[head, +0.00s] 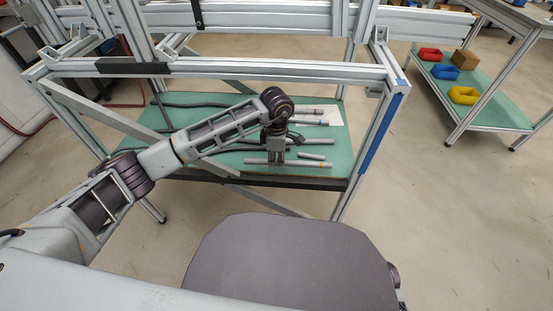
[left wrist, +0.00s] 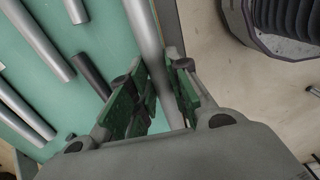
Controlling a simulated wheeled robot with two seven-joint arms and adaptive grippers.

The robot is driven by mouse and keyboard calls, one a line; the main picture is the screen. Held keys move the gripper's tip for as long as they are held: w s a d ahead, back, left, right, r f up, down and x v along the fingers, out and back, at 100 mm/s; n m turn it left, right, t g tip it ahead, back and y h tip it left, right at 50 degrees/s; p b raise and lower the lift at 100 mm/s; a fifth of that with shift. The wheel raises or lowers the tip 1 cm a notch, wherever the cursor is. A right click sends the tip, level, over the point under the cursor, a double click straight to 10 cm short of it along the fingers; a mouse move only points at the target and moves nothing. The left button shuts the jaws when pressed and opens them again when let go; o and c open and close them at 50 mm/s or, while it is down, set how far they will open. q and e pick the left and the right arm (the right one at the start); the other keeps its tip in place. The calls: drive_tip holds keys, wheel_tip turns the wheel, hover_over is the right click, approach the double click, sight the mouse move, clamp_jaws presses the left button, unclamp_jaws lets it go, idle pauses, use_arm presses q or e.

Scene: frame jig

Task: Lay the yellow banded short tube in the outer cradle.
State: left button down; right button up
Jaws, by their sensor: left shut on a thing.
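My left gripper (head: 277,158) points down over the green shelf and is shut on a grey tube (head: 258,162). A small yellowish mark shows near the tube's right end, so it looks like the yellow banded tube. In the left wrist view, the fingers (left wrist: 160,88) stand on both sides of this tube (left wrist: 147,30). The tube lies level, at or just above the shelf; I cannot tell if it touches. A shorter plain grey piece (head: 312,155) lies just behind its right half. I cannot make out the outer cradle. My right gripper is not in view.
The green shelf (head: 212,165) sits inside an aluminium frame with a top rail (head: 230,70) and uprights. More tubes (head: 312,122) lie on a white sheet at the back right. Dark hoses run behind my arm. Red, blue and yellow bins (head: 463,95) stand on a far right shelf.

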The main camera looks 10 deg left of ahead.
use_arm(q)
drive_tip(key=shift+a+r, duration=0.1)
drive_tip(key=shift+a, duration=0.05)
drive_tip(key=shift+w+m, duration=0.15)
drive_tip(key=shift+m, duration=0.15)
drive_tip(key=shift+w+a+m, duration=0.25)
drive_tip(key=shift+a+m, duration=0.55)
drive_tip(key=shift+m, duration=0.2)
drive_tip(key=shift+w+a+m, duration=0.25)
drive_tip(key=shift+a+m, duration=0.5)
drive_tip(key=shift+m, duration=0.25)
drive_tip(key=a+m, duration=0.1)
drive_tip(key=m, duration=0.1)
drive_tip(key=w+a+m, duration=0.1)
drive_tip(key=a+m, duration=0.1)
drive_tip(key=m, duration=0.1)
drive_tip(key=shift+a, duration=0.3)
drive_tip(key=a+m, duration=0.3)
drive_tip(key=m, duration=0.1)
drive_tip(key=shift+w+a+m, duration=0.35)
drive_tip(key=shift+w+m, duration=0.05)
drive_tip(key=shift+w+a+r+m, duration=0.1)
drive_tip(key=shift+w+a+m, duration=0.05)
drive_tip(key=shift+a+m, duration=0.7)
drive_tip(key=shift+w+a+m, duration=0.15)
drive_tip(key=shift+a+m, duration=0.5)
drive_tip(key=shift+m, duration=0.4)
drive_tip(key=shift+a+m, duration=0.15)
drive_tip(key=shift+m, duration=0.15)
drive_tip(key=shift+a, duration=0.1)
